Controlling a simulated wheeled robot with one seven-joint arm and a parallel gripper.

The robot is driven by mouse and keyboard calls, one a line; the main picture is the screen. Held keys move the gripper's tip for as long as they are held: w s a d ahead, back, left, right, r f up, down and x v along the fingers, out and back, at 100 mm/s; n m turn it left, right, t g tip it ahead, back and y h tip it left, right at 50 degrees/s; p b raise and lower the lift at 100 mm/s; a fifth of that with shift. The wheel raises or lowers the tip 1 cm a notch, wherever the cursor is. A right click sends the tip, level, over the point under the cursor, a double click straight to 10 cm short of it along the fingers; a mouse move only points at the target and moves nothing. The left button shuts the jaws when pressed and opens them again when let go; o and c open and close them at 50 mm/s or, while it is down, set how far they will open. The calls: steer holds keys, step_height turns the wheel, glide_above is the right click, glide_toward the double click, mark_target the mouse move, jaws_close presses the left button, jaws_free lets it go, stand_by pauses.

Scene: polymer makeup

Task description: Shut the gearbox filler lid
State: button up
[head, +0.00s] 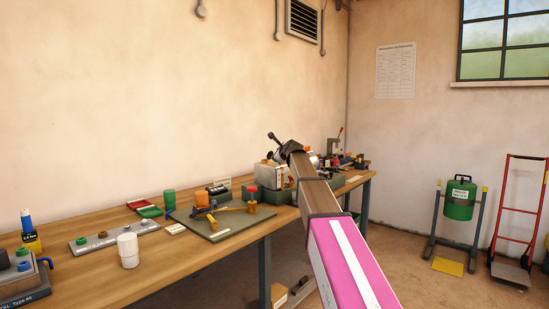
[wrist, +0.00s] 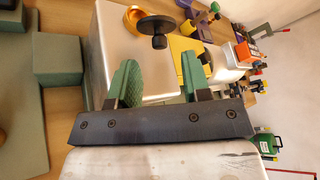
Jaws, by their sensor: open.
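The gearbox seems to be the pale box (wrist: 108,52) with green blocks beside it; in the head view a pale box (head: 270,173) stands on the bench below my gripper. Beside the rim is a black disc with a knobbed stem (wrist: 157,27); I cannot tell whether the disc or the rim belongs to the filler lid. My gripper (wrist: 158,76) is open, its green fingers apart and nothing held between them. The disc appears beyond the fingertips, without visible contact.
A green block (wrist: 58,60) stands beside the pale box. A yellow item (wrist: 188,55) and crowded bench clutter lie to its right. On the bench (head: 190,250), a grey mat (head: 225,226) bears tools, and a white cup (head: 128,250) stands nearer.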

steer(key=x, duration=0.4)
jaws_close()
